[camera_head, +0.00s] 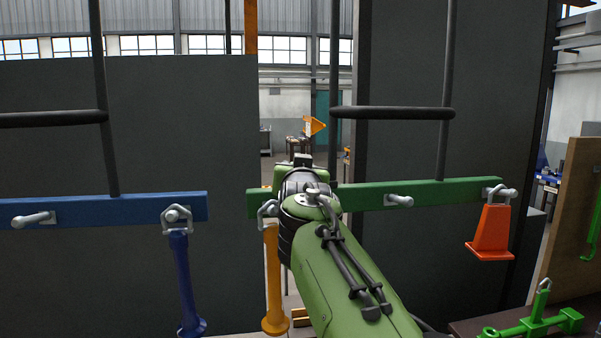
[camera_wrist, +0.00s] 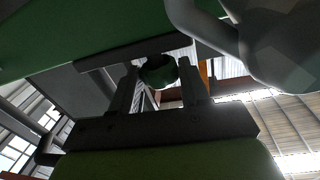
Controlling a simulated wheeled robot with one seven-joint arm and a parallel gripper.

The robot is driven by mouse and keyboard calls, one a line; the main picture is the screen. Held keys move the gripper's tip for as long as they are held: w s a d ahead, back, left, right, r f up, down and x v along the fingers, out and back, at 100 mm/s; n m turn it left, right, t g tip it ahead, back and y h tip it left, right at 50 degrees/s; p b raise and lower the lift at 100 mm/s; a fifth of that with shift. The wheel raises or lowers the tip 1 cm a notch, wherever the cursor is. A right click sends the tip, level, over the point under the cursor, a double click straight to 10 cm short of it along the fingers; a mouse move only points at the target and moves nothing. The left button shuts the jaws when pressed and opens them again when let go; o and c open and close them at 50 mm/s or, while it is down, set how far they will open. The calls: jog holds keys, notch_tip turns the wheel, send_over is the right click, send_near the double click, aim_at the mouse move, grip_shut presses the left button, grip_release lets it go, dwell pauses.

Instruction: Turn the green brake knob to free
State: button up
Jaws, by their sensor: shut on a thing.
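The green brake knob (camera_wrist: 159,72) shows dark green and round in the wrist view, between the two fingers of my gripper (camera_wrist: 157,82). The fingers are shut on it from both sides. Its pointer or markings cannot be made out, so its setting cannot be told. In the head view my arm and wrist hide the knob and the fingertips. There my wrist stands in front of the left end of a green beam (camera_head: 440,191).
An orange post-like piece (camera_head: 272,285) hangs left of my arm, and an orange tapered weight (camera_head: 490,232) hangs at the beam's right end. A blue beam (camera_head: 90,208) with a hanging blue piece (camera_head: 184,280) is at left. Green fittings (camera_head: 535,322) lie at lower right.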

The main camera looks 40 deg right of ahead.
jog(key=shift+w+a+m+g+h+p, duration=0.15)
jog(key=shift+m+g+h+p, duration=0.2)
jog(key=shift+m+h, duration=0.25)
jog(key=shift+g+h, duration=0.25)
jog(key=shift+h, duration=0.05)
jog(key=o, duration=1.1)
jog(key=shift+c, duration=0.2)
jog(key=b+v, duration=0.4)
jog(key=v, duration=1.2)
